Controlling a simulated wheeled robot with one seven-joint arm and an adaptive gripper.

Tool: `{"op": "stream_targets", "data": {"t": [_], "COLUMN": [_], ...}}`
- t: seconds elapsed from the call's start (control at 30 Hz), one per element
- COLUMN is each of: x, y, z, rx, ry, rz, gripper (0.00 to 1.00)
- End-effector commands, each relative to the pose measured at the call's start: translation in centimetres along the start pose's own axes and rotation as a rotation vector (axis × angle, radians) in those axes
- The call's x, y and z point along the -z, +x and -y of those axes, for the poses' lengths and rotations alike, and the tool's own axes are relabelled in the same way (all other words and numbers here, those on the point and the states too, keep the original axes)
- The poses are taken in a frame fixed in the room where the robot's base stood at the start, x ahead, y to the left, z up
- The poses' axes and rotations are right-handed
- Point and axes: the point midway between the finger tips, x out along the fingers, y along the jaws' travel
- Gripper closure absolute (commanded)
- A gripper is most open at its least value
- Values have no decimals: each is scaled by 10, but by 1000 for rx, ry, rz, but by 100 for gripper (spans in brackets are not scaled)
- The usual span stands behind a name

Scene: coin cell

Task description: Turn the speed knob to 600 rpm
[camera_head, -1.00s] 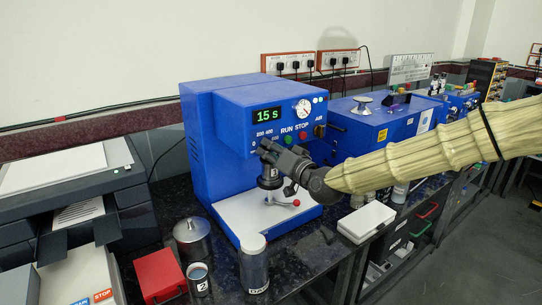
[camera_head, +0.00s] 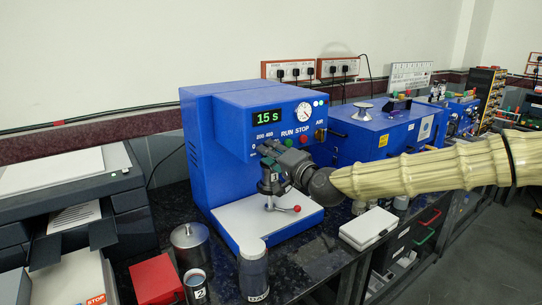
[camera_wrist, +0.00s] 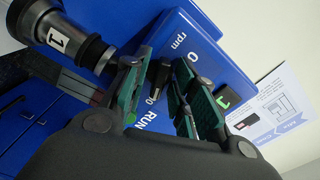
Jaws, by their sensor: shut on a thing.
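The blue machine (camera_head: 225,150) stands on the dark bench, with a lit display (camera_head: 267,118) reading 15 s. My gripper (camera_head: 264,160) is at the lower left of its front panel, over the speed scale. The marks 200 and 400 show above it and 0 to its left. In the wrist view, my green-padded fingers (camera_wrist: 159,86) are shut on the black speed knob (camera_wrist: 159,76), one finger on each side.
The green RUN button (camera_head: 289,142), red STOP button (camera_head: 304,139) and dial gauge (camera_head: 304,111) are right of my gripper. A dark cylinder labelled 1 (camera_wrist: 65,38) is close to my fingers. A red-knobbed lever (camera_head: 296,208) is below. Jars and a red box (camera_head: 155,280) stand in front.

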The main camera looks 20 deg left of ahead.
Motion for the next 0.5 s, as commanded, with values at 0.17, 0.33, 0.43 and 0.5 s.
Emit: {"op": "stream_targets", "data": {"t": [0.17, 0.33, 0.43, 0.5], "x": [0, 0, 0, 0], "y": [0, 0, 0, 0], "z": [-1, -1, -1, -1], "rx": [-2, -2, -2, -2], "ry": [8, 7, 7, 7], "rz": [0, 0, 0, 0], "gripper": [97, 97, 69, 68]}}
